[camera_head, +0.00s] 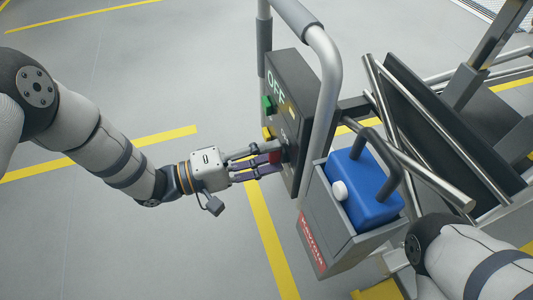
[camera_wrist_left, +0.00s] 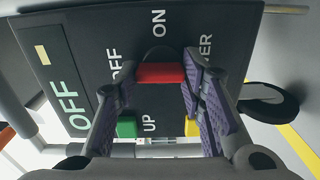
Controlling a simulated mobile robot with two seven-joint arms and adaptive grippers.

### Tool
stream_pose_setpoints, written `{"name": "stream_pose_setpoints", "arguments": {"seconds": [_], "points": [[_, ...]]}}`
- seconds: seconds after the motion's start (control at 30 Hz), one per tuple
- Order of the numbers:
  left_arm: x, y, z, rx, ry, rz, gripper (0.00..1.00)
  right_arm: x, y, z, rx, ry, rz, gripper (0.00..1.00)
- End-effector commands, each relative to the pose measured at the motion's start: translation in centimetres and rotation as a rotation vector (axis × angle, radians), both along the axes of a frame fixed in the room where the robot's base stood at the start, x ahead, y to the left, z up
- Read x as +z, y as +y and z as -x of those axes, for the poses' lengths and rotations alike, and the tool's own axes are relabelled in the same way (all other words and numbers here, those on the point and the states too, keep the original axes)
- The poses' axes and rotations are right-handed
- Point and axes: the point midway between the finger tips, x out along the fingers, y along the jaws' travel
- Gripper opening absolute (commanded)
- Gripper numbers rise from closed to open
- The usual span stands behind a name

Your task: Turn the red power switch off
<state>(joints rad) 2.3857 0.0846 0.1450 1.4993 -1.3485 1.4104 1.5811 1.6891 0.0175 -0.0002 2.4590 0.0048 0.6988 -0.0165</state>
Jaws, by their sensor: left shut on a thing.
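The red power switch (camera_wrist_left: 160,73) sits on a dark control panel (camera_wrist_left: 95,35) marked ON, OFF and partly hidden letters ending in ER. In the head view the switch (camera_head: 275,156) is mostly covered by the fingers. My left gripper (camera_head: 277,160) reaches it from the left and is shut on it. In the left wrist view its purple-padded fingers (camera_wrist_left: 158,80) stand on either side of the red block. The panel's display (camera_wrist_left: 62,98) reads OFF in green letters. My right arm shows at the lower right of the head view, but its gripper is out of frame.
A green button (camera_wrist_left: 126,127) and a yellow button (camera_wrist_left: 192,127) sit close to the switch. A grey tube rail (camera_head: 330,75) curves beside the panel. A blue container (camera_head: 362,187) sits in a grey box below right. Open floor lies left.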

Motion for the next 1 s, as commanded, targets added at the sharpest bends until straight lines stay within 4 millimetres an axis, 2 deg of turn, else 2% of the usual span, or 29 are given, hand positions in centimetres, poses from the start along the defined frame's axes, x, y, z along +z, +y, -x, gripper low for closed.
{"name": "stream_pose_setpoints", "arguments": {"seconds": [0.67,0.7,0.77,1.0], "points": [[-0.21,-0.05,0.31,-0.007,0.057,0.014,0.09,-0.07,0.01,-0.01,0.0,0.0,0.0,0.4],[-0.21,-0.05,0.31,-0.007,0.057,0.014,0.43,-0.07,0.01,-0.01,0.0,0.0,0.0,0.4],[-0.2,-0.04,0.28,-0.006,0.056,0.015,0.57,-0.08,0.01,-0.01,0.0,0.0,0.0,0.4],[-0.09,-0.02,0.14,-0.003,0.052,0.016,0.57,-0.08,0.01,-0.01,0.0,0.0,0.0,0.4]]}}
